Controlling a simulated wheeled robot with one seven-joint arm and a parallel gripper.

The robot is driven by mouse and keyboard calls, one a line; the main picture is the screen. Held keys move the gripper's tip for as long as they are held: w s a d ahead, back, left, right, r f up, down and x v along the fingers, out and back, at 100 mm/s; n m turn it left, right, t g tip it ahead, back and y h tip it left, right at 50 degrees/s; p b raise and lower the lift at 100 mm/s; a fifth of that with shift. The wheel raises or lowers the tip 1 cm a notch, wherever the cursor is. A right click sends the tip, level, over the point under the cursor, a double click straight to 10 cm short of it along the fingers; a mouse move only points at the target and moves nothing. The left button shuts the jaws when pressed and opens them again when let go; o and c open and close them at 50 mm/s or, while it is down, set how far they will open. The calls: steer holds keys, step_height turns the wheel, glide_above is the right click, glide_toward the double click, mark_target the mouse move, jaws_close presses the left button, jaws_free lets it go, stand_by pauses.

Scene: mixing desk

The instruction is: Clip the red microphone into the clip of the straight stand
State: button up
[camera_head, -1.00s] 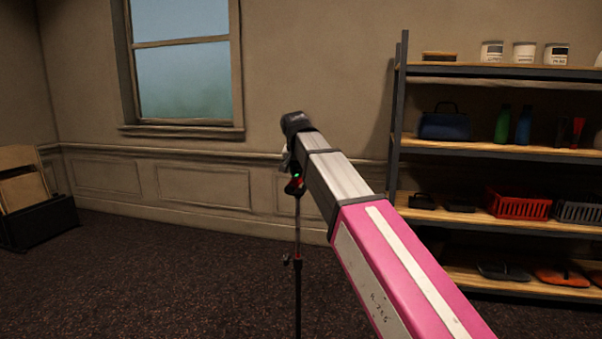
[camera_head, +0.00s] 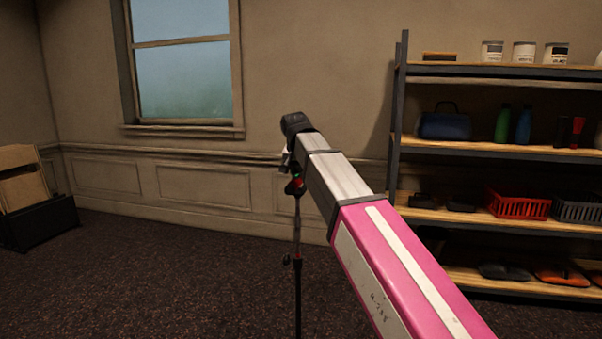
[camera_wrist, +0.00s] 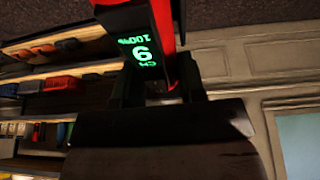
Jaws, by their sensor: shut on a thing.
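The red microphone (camera_head: 296,187) shows as a small red piece at the top of the straight stand (camera_head: 298,245), just left of my arm. In the wrist view the red microphone (camera_wrist: 163,18) has a black panel with green text reading CH 9 and 100%. My gripper (camera_wrist: 157,88) is shut on the microphone; in the head view my gripper (camera_head: 288,163) is small and partly hidden by my arm. The stand is upright, a thin dark pole with a knob partway up. Its clip is not clearly visible, so I cannot tell whether the microphone sits in it.
A shelf rack (camera_head: 470,149) with baskets, bottles and jars stands at the right. A folded wooden item in a dark box (camera_head: 40,222) is at the far left. Dark carpet (camera_head: 180,275) is open left of the stand, with a panelled wall and window behind.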

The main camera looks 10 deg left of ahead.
steer(key=shift+s+f, duration=0.1)
stand_by(0.4)
steer(key=o, duration=1.2)
steer(key=o, duration=0.3)
steer(key=shift+r, duration=3.55)
